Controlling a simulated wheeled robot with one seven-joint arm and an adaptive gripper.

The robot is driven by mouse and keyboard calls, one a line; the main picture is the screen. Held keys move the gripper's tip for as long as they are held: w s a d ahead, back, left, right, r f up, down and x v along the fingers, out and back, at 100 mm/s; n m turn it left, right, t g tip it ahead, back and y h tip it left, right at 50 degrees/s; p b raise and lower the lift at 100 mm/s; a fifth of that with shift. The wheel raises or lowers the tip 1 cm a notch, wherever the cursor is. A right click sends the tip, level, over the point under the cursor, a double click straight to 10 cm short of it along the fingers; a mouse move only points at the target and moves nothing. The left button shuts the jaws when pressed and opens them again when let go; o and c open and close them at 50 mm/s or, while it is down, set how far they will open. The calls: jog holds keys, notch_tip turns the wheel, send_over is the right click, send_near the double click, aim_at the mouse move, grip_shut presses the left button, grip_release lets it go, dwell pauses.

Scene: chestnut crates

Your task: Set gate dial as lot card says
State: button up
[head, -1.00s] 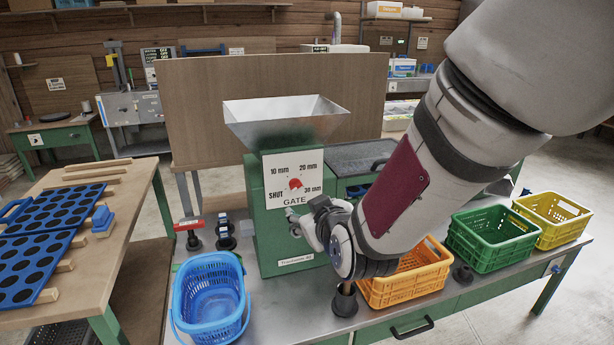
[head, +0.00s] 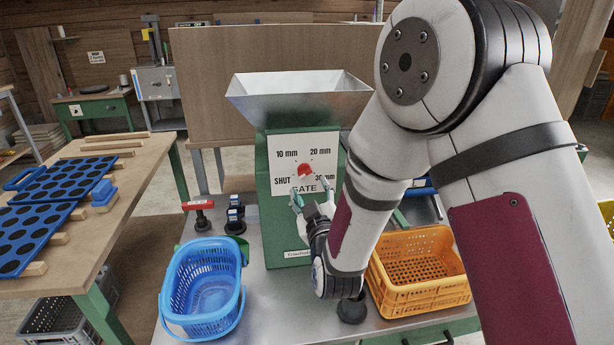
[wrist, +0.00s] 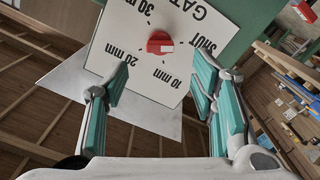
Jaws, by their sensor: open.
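The gate dial (head: 305,169) is a red knob on a white plate marked SHUT, 10 mm, 20 mm and 30 mm, on the green hopper machine (head: 277,235). In the wrist view the dial (wrist: 160,42) appears with its plate turned round; a pale mark on the knob is on the side facing SHUT, but its exact setting is hard to tell. My gripper (head: 312,198) is open and empty, just below and in front of the dial. In the wrist view its teal fingers (wrist: 160,82) stand wide apart, clear of the knob. I cannot make out a lot card.
A blue basket (head: 166,290) stands left of the machine, with a red-handled tool (head: 198,204) behind it. An orange crate (head: 425,293) is to the right, beside my arm. A wooden table (head: 118,190) with blue trays is at the left.

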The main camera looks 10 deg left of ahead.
aim_at(305, 174)
jog(key=x, duration=0.8)
jog(key=c, duration=1.1)
